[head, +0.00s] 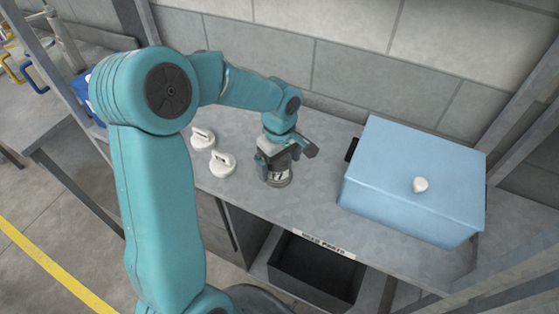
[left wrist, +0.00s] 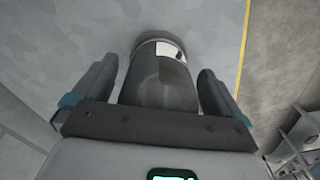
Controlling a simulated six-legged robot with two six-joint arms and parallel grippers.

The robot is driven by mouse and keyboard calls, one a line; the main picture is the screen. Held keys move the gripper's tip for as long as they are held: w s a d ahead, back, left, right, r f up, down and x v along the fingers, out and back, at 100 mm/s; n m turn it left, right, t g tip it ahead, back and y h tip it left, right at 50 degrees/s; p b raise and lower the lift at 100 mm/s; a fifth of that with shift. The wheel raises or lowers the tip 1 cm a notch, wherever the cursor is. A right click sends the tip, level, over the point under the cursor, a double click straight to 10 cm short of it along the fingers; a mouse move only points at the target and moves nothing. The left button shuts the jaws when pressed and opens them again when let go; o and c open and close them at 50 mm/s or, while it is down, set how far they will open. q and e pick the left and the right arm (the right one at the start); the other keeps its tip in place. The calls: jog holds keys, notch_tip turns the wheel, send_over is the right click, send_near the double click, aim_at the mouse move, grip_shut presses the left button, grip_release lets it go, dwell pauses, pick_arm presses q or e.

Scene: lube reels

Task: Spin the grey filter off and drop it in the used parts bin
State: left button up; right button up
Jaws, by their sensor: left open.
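The grey filter (head: 279,177) stands upright on the metal bench, below my left gripper. In the left wrist view the filter (left wrist: 160,85) is a dark grey cylinder with a light label patch at its far end. My left gripper (head: 272,160) is open, with one finger on each side of the filter; the wrist view shows gaps beside it (left wrist: 158,90). The used parts bin (head: 315,268) is a dark open box under the bench, below a white label strip. My right gripper is not in view.
A light blue box (head: 415,175) with a white knob stands on the right of the bench (head: 320,205). Two white handled discs, one at the back (head: 203,138) and one nearer (head: 222,164), lie left of the filter. Grey frame posts stand at both sides.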

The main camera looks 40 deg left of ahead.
pick_arm(q)
jog(key=c, duration=1.2)
jog(key=shift+f+n+b, duration=0.2)
jog(key=shift+n+b, duration=0.5)
jog(key=shift+c, duration=0.2)
jog(key=shift+w+n+b, duration=0.15)
jog(key=shift+n+b, duration=0.5)
jog(key=shift+n, duration=0.45)
jog(key=shift+r+n, duration=0.2)
jog(key=shift+n, duration=0.6)
jog(key=shift+f+n+b, duration=0.2)
jog(key=shift+n+b, duration=0.3)
jog(key=shift+b, duration=0.15)
jog(key=n+b, duration=0.1)
jog(key=n, duration=0.1)
jog(key=shift+w+a+n, duration=0.1)
jog(key=shift+n, duration=0.2)
jog(key=shift+r+n, duration=0.15)
jog(key=shift+n, duration=0.55)
